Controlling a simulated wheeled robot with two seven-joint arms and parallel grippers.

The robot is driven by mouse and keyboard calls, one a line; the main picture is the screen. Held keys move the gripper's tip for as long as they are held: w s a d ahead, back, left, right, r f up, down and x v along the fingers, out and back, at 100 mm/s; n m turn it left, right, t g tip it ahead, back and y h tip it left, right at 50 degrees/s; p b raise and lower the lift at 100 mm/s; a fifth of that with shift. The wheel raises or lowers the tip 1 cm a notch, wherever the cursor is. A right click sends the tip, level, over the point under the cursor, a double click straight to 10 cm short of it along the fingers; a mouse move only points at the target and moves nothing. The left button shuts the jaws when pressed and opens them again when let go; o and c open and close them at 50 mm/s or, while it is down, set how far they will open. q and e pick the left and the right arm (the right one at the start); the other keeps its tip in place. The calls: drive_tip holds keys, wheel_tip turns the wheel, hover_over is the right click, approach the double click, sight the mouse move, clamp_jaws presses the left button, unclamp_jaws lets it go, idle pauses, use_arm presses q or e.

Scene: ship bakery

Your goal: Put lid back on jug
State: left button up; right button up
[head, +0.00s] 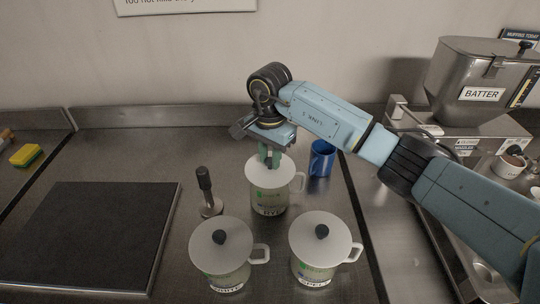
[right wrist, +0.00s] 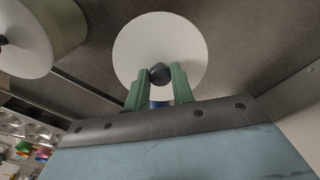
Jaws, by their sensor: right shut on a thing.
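My right gripper (head: 269,156) is shut on the dark knob of a white round lid (head: 270,173). In the right wrist view the green fingers of my right gripper (right wrist: 160,82) sit on both sides of the black knob (right wrist: 160,73), with the white lid (right wrist: 160,35) behind it. I cannot tell whether the lid rests fully on the rim. My left gripper is in neither view.
Two more lidded white jugs stand in front, one left (head: 222,262) and one right (head: 320,255). A blue mug (head: 321,158) is behind right, a dark-handled tool (head: 207,190) to the left. A dark board (head: 90,235) lies left; the batter machine (head: 480,80) is at right.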

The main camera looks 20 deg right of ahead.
drive_tip(key=shift+f+b, duration=0.2)
drive_tip(key=shift+b, duration=0.2)
idle(0.6)
idle(0.3)
drive_tip(key=o, duration=1.5)
drive_tip(key=shift+o, duration=0.2)
drive_tip(key=shift+r, duration=0.15)
drive_tip(key=shift+r+p, duration=1.75)
drive_tip(key=shift+r, duration=1.65)
drive_tip(key=shift+s+f, duration=0.1)
